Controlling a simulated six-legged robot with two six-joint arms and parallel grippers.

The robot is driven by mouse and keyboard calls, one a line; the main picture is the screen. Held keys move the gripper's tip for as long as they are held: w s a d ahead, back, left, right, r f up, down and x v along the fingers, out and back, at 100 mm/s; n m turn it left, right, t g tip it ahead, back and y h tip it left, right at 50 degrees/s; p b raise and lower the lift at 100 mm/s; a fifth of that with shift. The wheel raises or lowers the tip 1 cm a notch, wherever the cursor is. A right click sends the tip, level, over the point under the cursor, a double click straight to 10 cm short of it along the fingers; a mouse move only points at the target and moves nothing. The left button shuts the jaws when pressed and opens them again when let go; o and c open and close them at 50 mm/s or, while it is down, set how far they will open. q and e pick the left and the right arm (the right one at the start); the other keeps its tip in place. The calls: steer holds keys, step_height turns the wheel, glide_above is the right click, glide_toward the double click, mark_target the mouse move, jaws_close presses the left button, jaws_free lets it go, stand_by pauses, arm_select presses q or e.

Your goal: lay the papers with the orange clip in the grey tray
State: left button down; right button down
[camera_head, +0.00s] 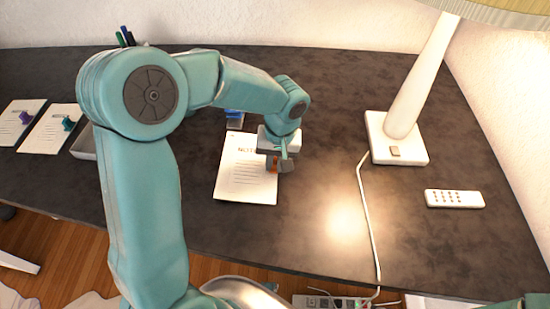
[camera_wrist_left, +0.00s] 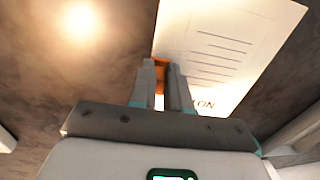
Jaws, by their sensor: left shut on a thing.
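The papers with the orange clip (camera_head: 240,182) are a white printed sheet or stack on the dark desk, near the middle of the head view. The orange clip (camera_head: 273,164) sits at their right edge. My left gripper (camera_head: 282,160) is over that edge, shut on the clip. In the left wrist view the gripper (camera_wrist_left: 160,75) has its fingers around the orange clip (camera_wrist_left: 160,63), with the papers (camera_wrist_left: 225,45) beyond. The grey tray (camera_head: 84,146) is left of the papers, mostly hidden behind my left arm. My right gripper is not in view.
Papers with a purple clip (camera_head: 18,128) and papers with a teal clip (camera_head: 50,132) lie at the far left. A lamp base (camera_head: 397,138), its cord (camera_head: 366,210) and a remote (camera_head: 454,198) are at the right. A blue item (camera_head: 234,114) lies behind the papers. A pen cup (camera_head: 128,40) stands behind.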

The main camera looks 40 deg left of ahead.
arm_select(q)
steer(key=c, duration=1)
jaws_free()
steer(key=shift+r, duration=0.1)
steer(key=r, duration=0.5)
steer(key=d+r+p, duration=0.1)
steer(key=r, duration=0.4)
steer(key=w+r+p, duration=0.1)
steer(key=r, duration=0.5)
steer(key=shift+d, duration=0.25)
steer(key=shift+s, duration=0.1)
